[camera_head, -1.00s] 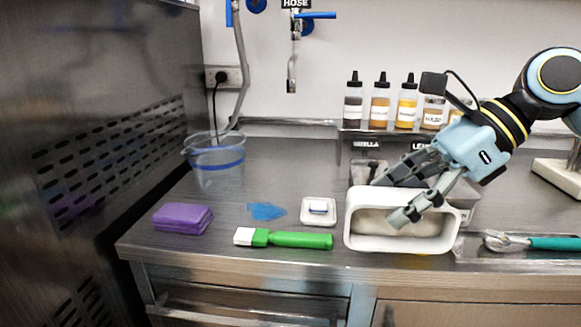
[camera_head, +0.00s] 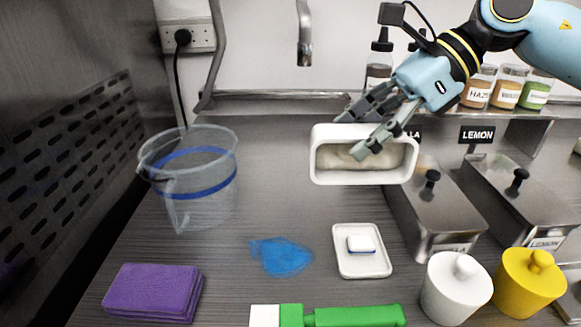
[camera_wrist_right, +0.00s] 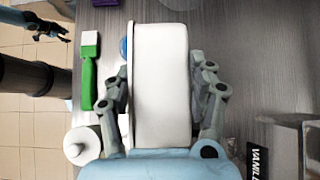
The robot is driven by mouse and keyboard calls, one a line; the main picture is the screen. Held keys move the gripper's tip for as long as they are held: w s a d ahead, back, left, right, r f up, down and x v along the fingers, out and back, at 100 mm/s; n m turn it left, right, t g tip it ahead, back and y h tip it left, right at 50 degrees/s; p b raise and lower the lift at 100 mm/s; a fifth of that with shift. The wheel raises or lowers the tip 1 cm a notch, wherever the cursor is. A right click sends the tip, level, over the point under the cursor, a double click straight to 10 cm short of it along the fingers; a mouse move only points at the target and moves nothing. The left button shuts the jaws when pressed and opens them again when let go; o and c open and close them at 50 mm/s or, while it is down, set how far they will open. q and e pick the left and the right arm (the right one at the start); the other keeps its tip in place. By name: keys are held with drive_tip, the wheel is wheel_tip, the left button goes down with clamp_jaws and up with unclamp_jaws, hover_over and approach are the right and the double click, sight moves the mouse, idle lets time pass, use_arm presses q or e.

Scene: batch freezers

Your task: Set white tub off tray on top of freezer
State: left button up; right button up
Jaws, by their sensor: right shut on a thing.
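The white tub (camera_head: 318,158) is a rectangular container with pale contents, tilted so its opening faces the head camera. My right gripper (camera_head: 358,134) is shut on the tub and holds it above the counter. In the right wrist view the tub (camera_wrist_right: 162,85) lies between the two fingers of my right gripper (camera_wrist_right: 160,100), long side up the picture. What appears to be my left gripper (camera_wrist_right: 48,27) shows small and dark at the top left of that view; its fingers are too small to read. A vented steel cabinet (camera_head: 70,130), perhaps the freezer, stands at the left; its top is out of view.
On the counter are a clear bucket (camera_head: 190,195), purple sponge (camera_head: 152,290), blue scrap (camera_head: 280,256), small white dish (camera_head: 375,265), green-handled brush (camera_head: 355,316), and white (camera_head: 452,295) and yellow (camera_head: 530,285) lidded pots. Steel bins (camera_head: 435,210) stand right. A tap (camera_head: 305,40) hangs behind.

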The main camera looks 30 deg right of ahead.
sight(336, 160)
drive_tip(key=w, duration=0.1)
drive_tip(key=w+f, duration=0.1)
drive_tip(key=w+a+f, duration=0.1)
drive_tip(key=shift+w, duration=0.3)
drive_tip(key=w+f, duration=0.2)
drive_tip(key=w+a+f+p, duration=0.1)
drive_tip(key=w+f, duration=0.4)
drive_tip(key=f, duration=0.1)
drive_tip(key=shift+w+a+f, duration=0.15)
drive_tip(key=shift+a+f, duration=0.05)
drive_tip(key=shift+a, duration=0.2)
use_arm(q)
drive_tip(key=shift+s+a+r, duration=0.1)
drive_tip(key=shift+s+r, duration=0.25)
drive_tip(key=shift+s, duration=0.2)
drive_tip(key=shift+s+a+r, duration=0.1)
drive_tip(key=shift+s+r, duration=0.2)
drive_tip(key=shift+s, duration=0.25)
use_arm(e)
drive_tip(key=shift+f, duration=0.15)
use_arm(q)
drive_tip(key=shift+f, duration=0.1)
use_arm(e)
drive_tip(key=shift+f, duration=0.1)
drive_tip(key=shift+f, duration=0.15)
drive_tip(key=o, duration=1.4)
drive_tip(key=shift+c, duration=0.2)
use_arm(q)
drive_tip(key=shift+f, duration=0.1)
